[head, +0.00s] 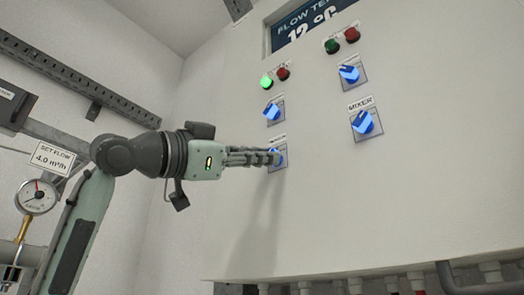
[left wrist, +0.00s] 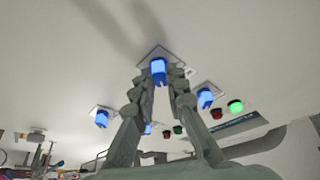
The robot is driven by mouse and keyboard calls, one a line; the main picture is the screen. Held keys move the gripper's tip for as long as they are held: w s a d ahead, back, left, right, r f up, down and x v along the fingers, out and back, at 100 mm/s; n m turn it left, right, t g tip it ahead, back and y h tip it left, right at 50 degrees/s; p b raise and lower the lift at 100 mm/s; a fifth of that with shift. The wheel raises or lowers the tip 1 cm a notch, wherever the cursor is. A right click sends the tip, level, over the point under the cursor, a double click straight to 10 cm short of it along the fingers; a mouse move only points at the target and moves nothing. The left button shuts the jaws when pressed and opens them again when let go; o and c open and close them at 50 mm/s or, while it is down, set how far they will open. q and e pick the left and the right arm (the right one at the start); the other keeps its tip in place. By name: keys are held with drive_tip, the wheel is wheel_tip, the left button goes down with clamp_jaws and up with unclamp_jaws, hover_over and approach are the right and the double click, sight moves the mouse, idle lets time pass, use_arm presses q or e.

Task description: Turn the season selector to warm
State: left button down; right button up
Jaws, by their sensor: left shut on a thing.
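The selector being gripped has a blue knob (head: 281,156) on a grey square plate, lowest in the left column of the white panel. Its small label is too blurred to read. My left gripper (head: 271,158) reaches it from the left, and its fingers hide much of the knob. In the left wrist view, the fingertips (left wrist: 160,82) close around the blue knob (left wrist: 158,68) from both sides. The knob's pointing direction cannot be told. My right gripper is not in view.
Above the gripped knob sits another blue selector (head: 272,112), with a lit green lamp (head: 266,81) and a red one (head: 284,73). The MIXER selector (head: 362,122) is to the right. A pressure gauge (head: 37,196) and pipes stand at left; the wall between is clear.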

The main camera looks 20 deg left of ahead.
use_arm(q)
drive_tip(key=shift+m+g, duration=0.5)
drive_tip(key=shift+m, duration=0.8)
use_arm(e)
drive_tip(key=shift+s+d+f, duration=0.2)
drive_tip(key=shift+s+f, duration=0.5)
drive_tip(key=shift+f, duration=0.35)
use_arm(q)
drive_tip(key=shift+h, duration=0.3)
drive_tip(key=c, duration=1.5)
unclamp_jaws()
drive_tip(key=shift+c, duration=0.2)
drive_tip(key=shift+a, duration=0.15)
drive_tip(key=v, duration=1.2)
drive_tip(key=shift+w, duration=0.15)
